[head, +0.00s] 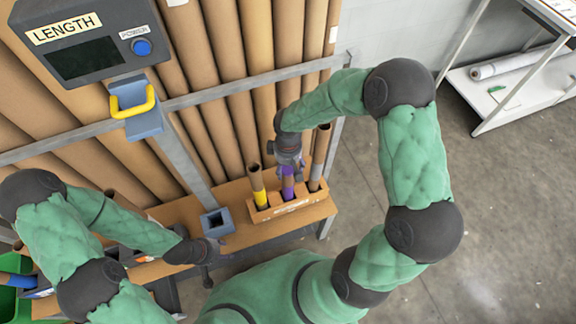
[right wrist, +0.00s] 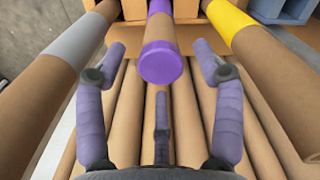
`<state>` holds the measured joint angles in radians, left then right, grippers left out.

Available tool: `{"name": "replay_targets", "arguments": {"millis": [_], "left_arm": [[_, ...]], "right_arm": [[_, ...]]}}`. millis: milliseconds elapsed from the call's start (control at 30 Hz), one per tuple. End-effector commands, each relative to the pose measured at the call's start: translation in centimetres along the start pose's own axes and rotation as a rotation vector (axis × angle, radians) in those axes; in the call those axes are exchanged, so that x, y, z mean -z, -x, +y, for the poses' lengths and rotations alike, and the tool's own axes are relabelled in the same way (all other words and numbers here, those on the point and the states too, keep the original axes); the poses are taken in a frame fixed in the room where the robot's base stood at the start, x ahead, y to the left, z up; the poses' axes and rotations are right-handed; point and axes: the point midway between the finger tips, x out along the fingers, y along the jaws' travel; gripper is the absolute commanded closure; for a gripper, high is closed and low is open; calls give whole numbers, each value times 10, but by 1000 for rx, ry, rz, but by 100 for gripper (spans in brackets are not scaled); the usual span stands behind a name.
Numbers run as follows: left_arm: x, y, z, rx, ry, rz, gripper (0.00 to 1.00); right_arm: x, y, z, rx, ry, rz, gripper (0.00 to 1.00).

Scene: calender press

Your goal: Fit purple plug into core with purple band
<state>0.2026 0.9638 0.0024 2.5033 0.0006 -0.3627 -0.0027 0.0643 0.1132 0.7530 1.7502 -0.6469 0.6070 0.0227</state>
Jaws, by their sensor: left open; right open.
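A brown core with a purple band (head: 288,184) stands in a wooden holder (head: 292,208), between two other cores. In the right wrist view the purple plug (right wrist: 161,63) sits at the near end of this core, whose purple band (right wrist: 160,6) shows at the top edge. The plug's flange covers the core's mouth; how deep it sits is hidden. My right gripper (head: 289,160) is over this core. In its wrist view its fingers (right wrist: 162,54) are open, one each side of the plug, both apart from it. My left gripper (head: 208,268) is open and empty near the bench's front edge.
A core with a yellow band (head: 258,190) and one with a grey band (head: 318,170) stand close on either side. A grey-blue square socket (head: 217,222) is left of the holder. Long tubes lean on a rail behind.

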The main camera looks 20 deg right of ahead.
Motion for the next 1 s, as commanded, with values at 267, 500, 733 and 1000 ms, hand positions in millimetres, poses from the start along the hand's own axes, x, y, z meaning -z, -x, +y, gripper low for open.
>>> {"name": "replay_targets", "arguments": {"millis": [267, 500, 733, 1000], "left_arm": [[0, 0, 0, 0, 0, 0, 54], [0, 0, 0, 0, 0, 0, 54], [0, 0, 0, 0, 0, 0, 54], [0, 0, 0, 0, 0, 0, 54]], "right_arm": [[1, 39, 1, -3, -1, 5, 31], [1, 86, 0, -2, 0, 5, 31], [1, 112, 0, -1, 0, 2, 31], [0, 119, 0, 0, 1, 0, 31]]}}
